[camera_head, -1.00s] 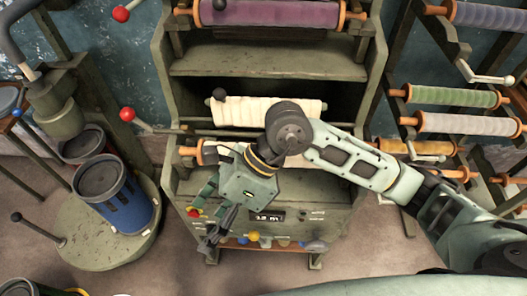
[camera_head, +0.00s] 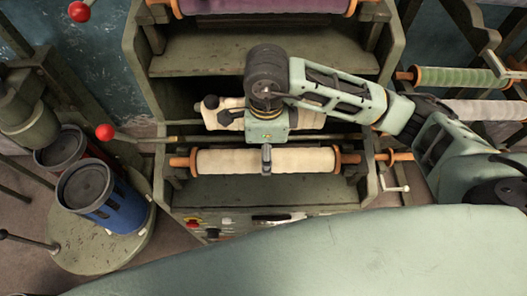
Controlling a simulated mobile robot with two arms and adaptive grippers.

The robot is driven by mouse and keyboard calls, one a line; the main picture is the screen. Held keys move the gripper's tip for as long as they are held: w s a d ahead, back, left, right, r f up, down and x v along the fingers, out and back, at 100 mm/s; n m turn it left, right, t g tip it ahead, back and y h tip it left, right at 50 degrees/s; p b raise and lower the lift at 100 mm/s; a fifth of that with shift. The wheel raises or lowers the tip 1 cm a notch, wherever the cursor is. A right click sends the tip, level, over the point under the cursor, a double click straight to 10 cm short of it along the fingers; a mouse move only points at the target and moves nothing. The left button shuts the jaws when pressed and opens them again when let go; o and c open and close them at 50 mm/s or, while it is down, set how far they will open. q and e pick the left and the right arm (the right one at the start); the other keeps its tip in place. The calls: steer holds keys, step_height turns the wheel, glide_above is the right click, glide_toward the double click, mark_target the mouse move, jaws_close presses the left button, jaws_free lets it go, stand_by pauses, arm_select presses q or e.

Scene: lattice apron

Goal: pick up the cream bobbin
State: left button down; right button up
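A cream bobbin (camera_head: 310,160) with orange end flanges lies level across the front of the green machine. My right arm comes in from the right, and its gripper (camera_head: 266,158) is over the bobbin, left of its middle. One dark finger shows in front of the cream surface; the other finger is hidden, so I cannot tell whether the gripper is open or shut or touching. A second cream roll (camera_head: 309,119) lies behind, partly covered by my wrist. My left gripper is not in view.
A purple roll (camera_head: 260,5) sits at the top of the machine. Green (camera_head: 460,79) and pale lavender (camera_head: 487,109) bobbins hang on the right rack. A blue canister (camera_head: 118,208) stands on a round stand at left. A red-knobbed lever (camera_head: 105,132) sticks out left.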

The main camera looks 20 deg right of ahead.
steer(key=f+p, duration=0.2)
steer(key=f, duration=0.1)
steer(key=shift+s, duration=0.3)
steer(key=shift+w+f, duration=0.2)
steer(key=shift+f, duration=1.3)
steer(key=shift+c, duration=1.4)
steer(key=c, duration=0.7)
steer(key=shift+r, duration=0.1)
steer(key=c, duration=0.7)
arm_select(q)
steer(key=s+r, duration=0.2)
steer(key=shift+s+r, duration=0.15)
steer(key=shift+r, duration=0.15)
arm_select(e)
steer(key=shift+c, duration=0.2)
